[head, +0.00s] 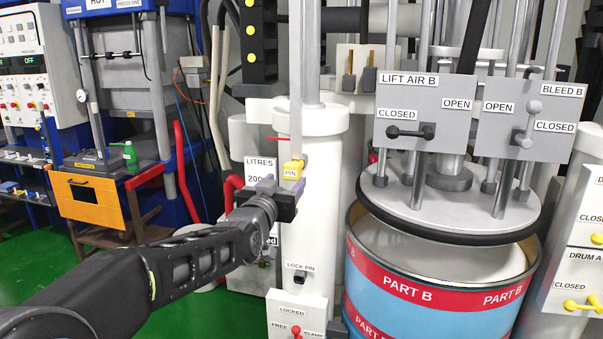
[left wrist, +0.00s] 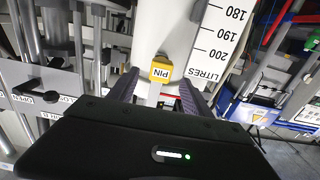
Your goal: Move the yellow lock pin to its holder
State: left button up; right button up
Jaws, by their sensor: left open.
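The yellow lock pin (head: 292,170), marked PIN, sits on the white cylinder at the foot of a grey vertical rod. My left gripper (head: 284,188) is open, just in front of and slightly below the pin. In the left wrist view the pin (left wrist: 161,71) shows between and just beyond the two open fingers (left wrist: 158,92); I see no grip on it. A small dark holder (head: 300,277) under a LOCK PIN label is on the white column below. My right gripper is not in view.
A LITRES scale (head: 259,166) is left of the pin.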

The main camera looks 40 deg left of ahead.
aim_at(291, 174)
pick_arm(q)
jog(key=shift+s+r, duration=0.1)
jog(key=shift+r, duration=0.1)
jog(key=shift+a+f, duration=0.1)
jog(key=shift+w, duration=0.2)
jog(key=shift+w+a+p, duration=0.2)
jog(key=shift+w+p, duration=0.25)
jog(key=shift+p, duration=0.1)
jog(key=p+x, duration=0.2)
jog(key=x, duration=0.1)
jog(key=shift+r, duration=0.2)
jog(key=x, duration=0.3)
jog(key=shift+w+f, duration=0.1)
jog(key=shift+f, duration=0.15)
jog(key=shift+x, duration=0.75)
